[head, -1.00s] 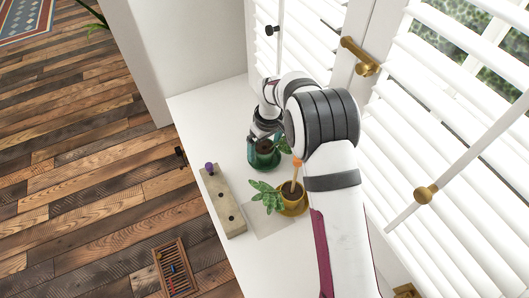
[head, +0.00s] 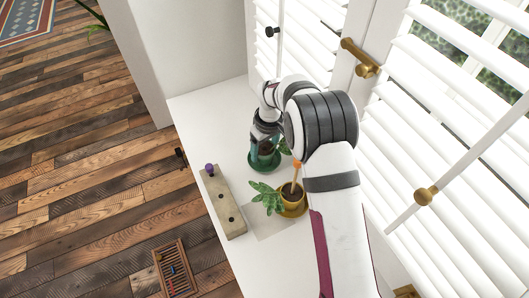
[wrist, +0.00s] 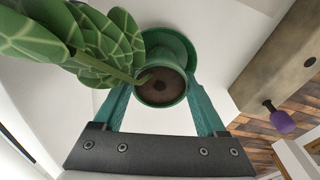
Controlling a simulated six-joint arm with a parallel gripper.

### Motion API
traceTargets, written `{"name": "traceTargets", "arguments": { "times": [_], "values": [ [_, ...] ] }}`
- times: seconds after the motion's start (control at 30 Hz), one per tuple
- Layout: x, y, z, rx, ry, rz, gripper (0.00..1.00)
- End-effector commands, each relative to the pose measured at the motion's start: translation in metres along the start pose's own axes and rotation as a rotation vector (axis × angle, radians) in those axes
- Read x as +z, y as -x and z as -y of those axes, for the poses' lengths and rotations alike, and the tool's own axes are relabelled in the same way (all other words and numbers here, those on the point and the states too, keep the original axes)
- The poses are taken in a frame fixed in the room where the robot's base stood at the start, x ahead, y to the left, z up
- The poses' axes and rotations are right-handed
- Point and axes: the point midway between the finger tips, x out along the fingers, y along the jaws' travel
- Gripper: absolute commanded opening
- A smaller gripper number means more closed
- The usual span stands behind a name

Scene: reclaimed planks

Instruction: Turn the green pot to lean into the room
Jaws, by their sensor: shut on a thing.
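The green pot (wrist: 162,100) holds dark soil and a plant with large veined leaves (wrist: 75,40), and a green saucer (wrist: 188,50) shows around its far side. In the head view the pot (head: 264,150) is mostly hidden by my gripper (head: 265,144). There its saucer (head: 262,166) rests on the white sill, and its leaves (head: 285,147) point right, toward the shuttered window. In the wrist view my gripper (wrist: 160,88) has one teal finger on each side of the pot, shut on it. The pot looks upright.
A mustard pot (head: 292,208) with a leafy plant and an orange-topped stick stands close in front, leaves pointing left. A drilled block (head: 226,205) with a purple knob (head: 210,168) lies along the sill's left edge. Shutters (head: 455,130) bound the right. Bare sill (head: 205,110) lies behind left.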

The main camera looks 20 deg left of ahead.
Motion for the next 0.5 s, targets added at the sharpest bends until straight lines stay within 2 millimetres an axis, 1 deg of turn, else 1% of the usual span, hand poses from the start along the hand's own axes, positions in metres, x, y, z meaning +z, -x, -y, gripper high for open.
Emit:
{"name": "traceTargets", "arguments": {
  "times": [0.07,0.13,0.3,0.4,0.5],
  "values": [
    [-0.001,0.004,0.000,0.001,0.000,-0.002,0.00],
    [-0.003,0.016,-0.001,0.002,0.001,-0.004,0.00],
    [-0.009,0.062,-0.001,0.002,0.000,-0.006,0.00],
    [-0.011,0.083,-0.001,0.002,0.001,-0.004,0.00],
    [-0.013,0.099,0.000,0.001,0.000,-0.002,0.00]
  ]
}}
